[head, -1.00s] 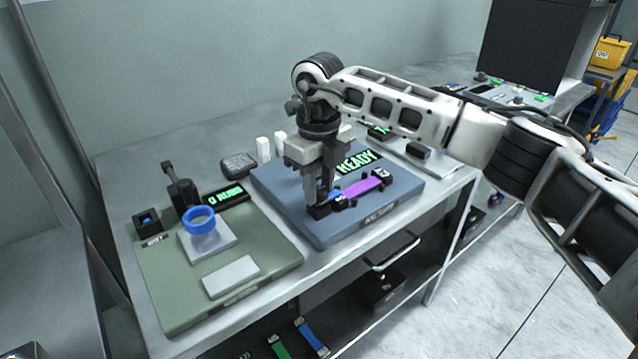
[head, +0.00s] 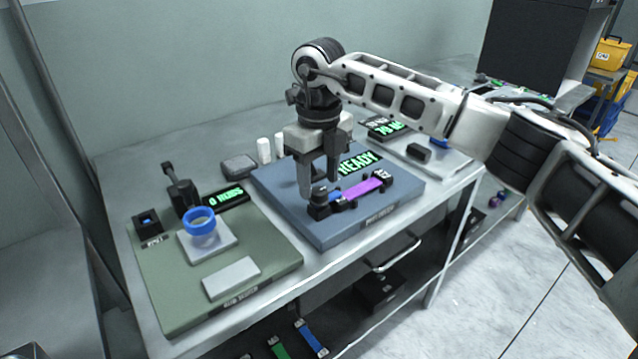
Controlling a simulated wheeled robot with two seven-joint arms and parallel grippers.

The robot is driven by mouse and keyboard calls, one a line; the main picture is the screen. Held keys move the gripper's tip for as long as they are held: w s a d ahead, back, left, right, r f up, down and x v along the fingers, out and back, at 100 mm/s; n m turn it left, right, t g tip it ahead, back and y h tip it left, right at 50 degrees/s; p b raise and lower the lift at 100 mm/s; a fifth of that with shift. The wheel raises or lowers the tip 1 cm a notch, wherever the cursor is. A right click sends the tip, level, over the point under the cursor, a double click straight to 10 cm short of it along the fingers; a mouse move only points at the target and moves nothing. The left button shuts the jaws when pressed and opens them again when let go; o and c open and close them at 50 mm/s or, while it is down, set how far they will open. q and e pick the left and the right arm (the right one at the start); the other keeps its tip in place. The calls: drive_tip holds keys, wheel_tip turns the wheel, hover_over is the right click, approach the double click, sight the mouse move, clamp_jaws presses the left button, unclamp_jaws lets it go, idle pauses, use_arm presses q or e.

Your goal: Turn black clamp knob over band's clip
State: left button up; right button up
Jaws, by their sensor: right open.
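The band (head: 362,188), purple with a blue end, lies on the blue-grey plate (head: 290,207) of the fixture. Its left end runs to a black clamp (head: 318,211), and a second black block (head: 382,175) sits at its right end. The small dark knob (head: 320,193) stands on top of the left clamp. The band's clip under it is too small to make out. My right gripper (head: 319,190) points down over this clamp with its fingers apart, one on each side of the knob. I cannot tell whether a finger touches it. My left gripper is out of view.
A green board (head: 165,290) with a blue ring (head: 201,219) and a grey block (head: 231,277) lies to the left. A lit READY display (head: 359,163) stands behind the band. White bottles (head: 264,150) stand at the back edge.

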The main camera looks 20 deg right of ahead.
sight(319, 190)
wheel_tip(319, 190, up, 14)
drive_tip(key=shift+b, duration=0.3)
